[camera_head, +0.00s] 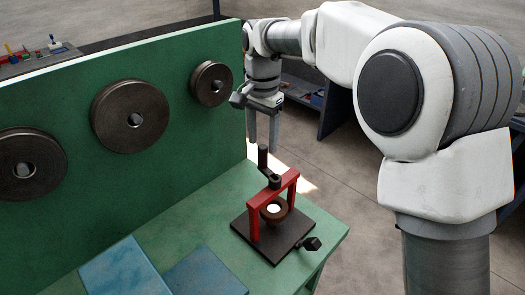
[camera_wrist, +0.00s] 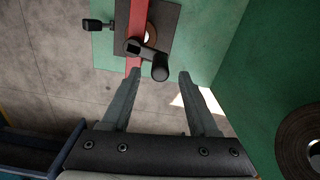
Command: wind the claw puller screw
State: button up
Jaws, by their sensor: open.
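The claw puller has a red frame (camera_head: 272,200) that stands on a dark square base plate (camera_head: 243,226) on the green bench. A dark screw with a crank and an upright handle (camera_head: 263,158) rises from the top of the red bar. A brown ring (camera_head: 283,213) sits under the bar.
A green upright panel (camera_head: 165,65) with three dark rollers (camera_head: 130,116) borders the bench (camera_head: 180,237) on the left. A dark knob (camera_head: 309,244) juts from the base plate. Blue plates (camera_head: 124,272) lie at the front.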

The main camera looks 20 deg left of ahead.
aim_at(263, 147)
jog(key=shift+f, duration=1.9)
grip_shut()
